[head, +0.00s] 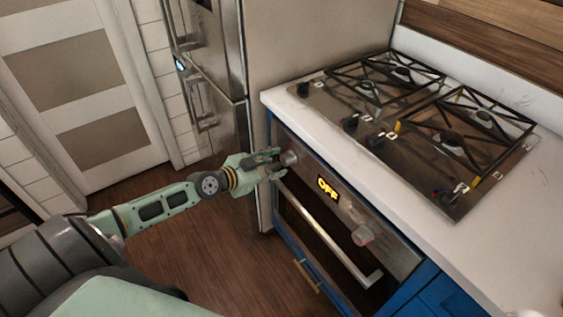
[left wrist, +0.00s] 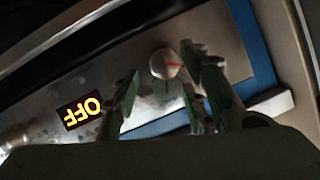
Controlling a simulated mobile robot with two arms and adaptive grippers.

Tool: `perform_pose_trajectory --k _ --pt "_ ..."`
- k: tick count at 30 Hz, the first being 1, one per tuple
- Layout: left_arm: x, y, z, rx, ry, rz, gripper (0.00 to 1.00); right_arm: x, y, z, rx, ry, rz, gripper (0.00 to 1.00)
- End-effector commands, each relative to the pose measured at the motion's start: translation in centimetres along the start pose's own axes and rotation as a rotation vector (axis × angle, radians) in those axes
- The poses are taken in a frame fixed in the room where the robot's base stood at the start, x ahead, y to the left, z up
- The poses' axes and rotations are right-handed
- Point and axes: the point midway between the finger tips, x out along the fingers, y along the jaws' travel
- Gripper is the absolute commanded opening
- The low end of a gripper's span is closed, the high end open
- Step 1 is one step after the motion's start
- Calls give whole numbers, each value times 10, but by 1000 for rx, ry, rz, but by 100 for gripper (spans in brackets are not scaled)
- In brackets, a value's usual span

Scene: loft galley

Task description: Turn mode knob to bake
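The oven front has two round metal knobs. The near-left knob (head: 289,158) is right at my left gripper (head: 281,163). The other knob (head: 363,236) is farther right, past the display (head: 327,187), which reads OFF in yellow. In the left wrist view, the first knob (left wrist: 164,64), with a red mark, shows between the spread fingers, closer to the right-hand one. The left gripper is open around or just short of this knob; contact is unclear. No label tells which knob is for mode. My right gripper is not in view.
The oven door handle (head: 325,232) runs below the panel. A gas cooktop (head: 420,130) with black grates sits on the white counter (head: 480,232) above. A steel fridge (head: 205,75) stands to the left. The wooden floor (head: 215,235) in front is clear.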

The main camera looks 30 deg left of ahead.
Motion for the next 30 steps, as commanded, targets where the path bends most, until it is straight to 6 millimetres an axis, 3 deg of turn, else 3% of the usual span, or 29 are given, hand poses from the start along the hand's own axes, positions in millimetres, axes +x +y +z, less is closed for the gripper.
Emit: perform_pose_trajectory --k 9,20,30 --pt "33 0 0 -2 1 0 40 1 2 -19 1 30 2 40" --pt "36 1 0 -1 0 1 39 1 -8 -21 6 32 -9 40" --pt "36 2 0 -1 -1 4 9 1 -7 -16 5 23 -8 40"
